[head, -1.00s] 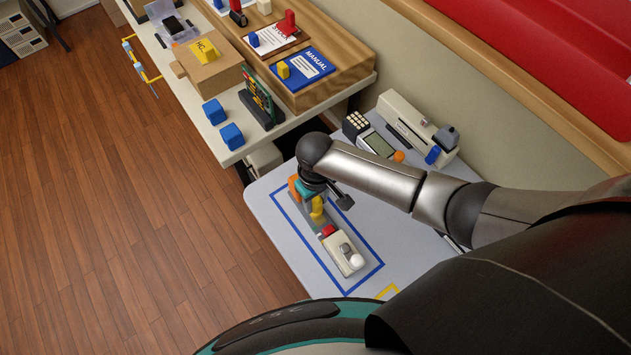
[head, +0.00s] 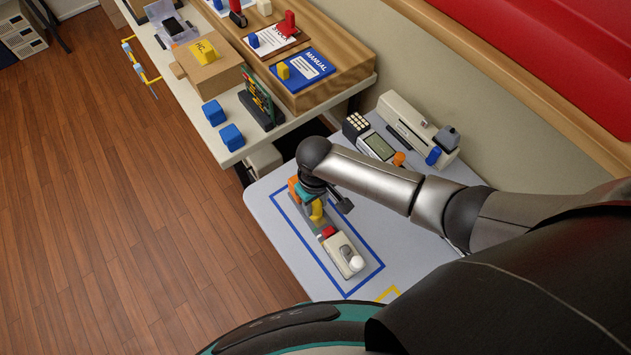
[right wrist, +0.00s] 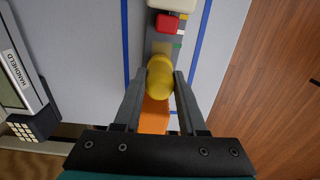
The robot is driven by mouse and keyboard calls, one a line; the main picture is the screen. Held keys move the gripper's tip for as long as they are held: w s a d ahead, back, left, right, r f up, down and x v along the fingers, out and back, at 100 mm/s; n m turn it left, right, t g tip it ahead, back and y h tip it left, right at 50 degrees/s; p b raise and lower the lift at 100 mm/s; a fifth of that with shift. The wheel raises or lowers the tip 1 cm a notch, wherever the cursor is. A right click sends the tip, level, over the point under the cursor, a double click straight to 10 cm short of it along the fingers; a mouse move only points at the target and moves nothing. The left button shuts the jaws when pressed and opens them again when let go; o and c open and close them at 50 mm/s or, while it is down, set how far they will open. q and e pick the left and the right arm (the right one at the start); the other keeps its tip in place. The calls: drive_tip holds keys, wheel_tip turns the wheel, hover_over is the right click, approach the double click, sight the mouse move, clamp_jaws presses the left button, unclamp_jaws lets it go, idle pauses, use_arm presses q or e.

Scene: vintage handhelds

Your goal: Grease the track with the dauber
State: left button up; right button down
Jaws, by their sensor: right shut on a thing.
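My right gripper (head: 316,203) is over the far part of a grey track (head: 324,227) lying inside a blue outlined rectangle on a light grey table. It is shut on a yellow dauber (right wrist: 160,78), which also shows below the gripper in the head view (head: 317,212). The dauber's lower end is hidden, so I cannot tell whether it touches the track. A cream block (head: 343,252) with a white knob and a red part (head: 327,232) sits at the near end of the track. An orange part (right wrist: 154,115) shows behind the dauber. My left gripper is out of view.
A handheld device (head: 376,146), a keypad block (head: 355,124) and a long cream machine (head: 410,122) stand along the wall. A cream counter (head: 222,142) with blue blocks (head: 231,136) and a wooden riser lies beyond the table. Part of a yellow outline (head: 388,292) is nearby.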

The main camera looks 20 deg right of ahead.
drive_tip(key=shift+s, duration=0.1)
drive_tip(key=shift+s+d+r+p, duration=0.1)
drive_tip(key=shift+s+d+p, duration=0.1)
drive_tip(key=shift+s+p, duration=0.3)
drive_tip(key=shift+s+d+p, duration=0.15)
drive_tip(key=shift+s+p, duration=0.25)
drive_tip(key=shift+p, duration=0.15)
drive_tip(key=shift+w+a, duration=0.1)
drive_tip(key=shift+w, duration=0.1)
drive_tip(key=shift+w+a+b, duration=0.25)
drive_tip(key=shift+w+b, duration=0.25)
drive_tip(key=shift+w, duration=0.35)
drive_tip(key=shift+w, duration=0.1)
drive_tip(key=shift+w+a+f+b, duration=0.15)
drive_tip(key=shift+w+b, duration=0.15)
drive_tip(key=shift+w, duration=0.1)
drive_tip(key=shift+w+a+f+b, duration=0.1)
drive_tip(key=shift+w+b, duration=0.2)
drive_tip(key=shift+w, duration=0.1)
drive_tip(key=shift+s, duration=0.1)
